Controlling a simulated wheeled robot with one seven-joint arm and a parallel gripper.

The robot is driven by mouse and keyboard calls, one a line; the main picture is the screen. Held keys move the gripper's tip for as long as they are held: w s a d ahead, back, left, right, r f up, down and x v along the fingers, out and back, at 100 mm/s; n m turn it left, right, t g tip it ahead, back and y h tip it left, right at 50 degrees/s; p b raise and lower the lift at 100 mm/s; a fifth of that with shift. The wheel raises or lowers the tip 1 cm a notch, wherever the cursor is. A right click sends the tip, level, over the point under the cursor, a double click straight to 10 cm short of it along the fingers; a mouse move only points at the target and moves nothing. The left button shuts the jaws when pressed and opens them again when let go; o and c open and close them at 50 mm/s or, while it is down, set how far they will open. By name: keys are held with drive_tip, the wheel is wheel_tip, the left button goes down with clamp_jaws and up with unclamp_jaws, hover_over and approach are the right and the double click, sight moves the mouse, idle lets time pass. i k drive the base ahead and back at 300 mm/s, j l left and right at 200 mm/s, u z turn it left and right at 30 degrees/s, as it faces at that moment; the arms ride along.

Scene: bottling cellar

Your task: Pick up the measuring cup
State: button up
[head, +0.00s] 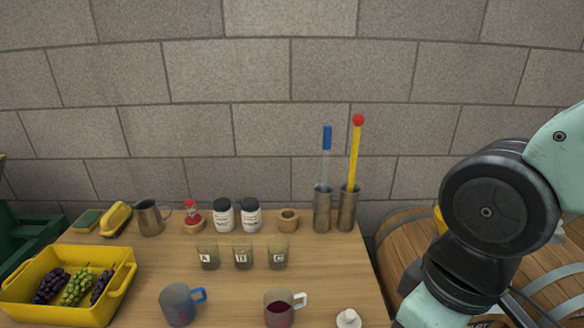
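Two see-through cups with handles stand near the front of the wooden table (230,290). One is a greyish cup with a blue handle (178,305). The other, to its right, is a cup with a white handle (280,309) and dark red liquid inside. A metal jug (150,217) stands at the back left. I cannot tell for sure which of these is the measuring cup. My gripper is out of view; only links of my arm show at the right, apart from the cups.
A yellow crate (122,290) with grapes stands at the left. Glasses labelled A (208,257), B (243,256) and C (277,257) form a row behind the cups. White jars (223,216) and tall metal cylinders (322,212) stand at the back. A white object (348,318) lies front right; barrels (410,250) are beyond.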

sight(279, 305)
drive_tip(key=z, duration=0.55)
drive_tip(key=j+u, duration=0.1)
drive_tip(key=u, duration=0.25)
drive_tip(key=j+u, duration=0.1)
drive_tip(key=u, duration=0.3)
drive_tip(key=j+u, duration=0.1)
drive_tip(key=u, duration=0.25)
drive_tip(key=k+l+u, duration=0.15)
drive_tip(key=i+l, duration=0.3)
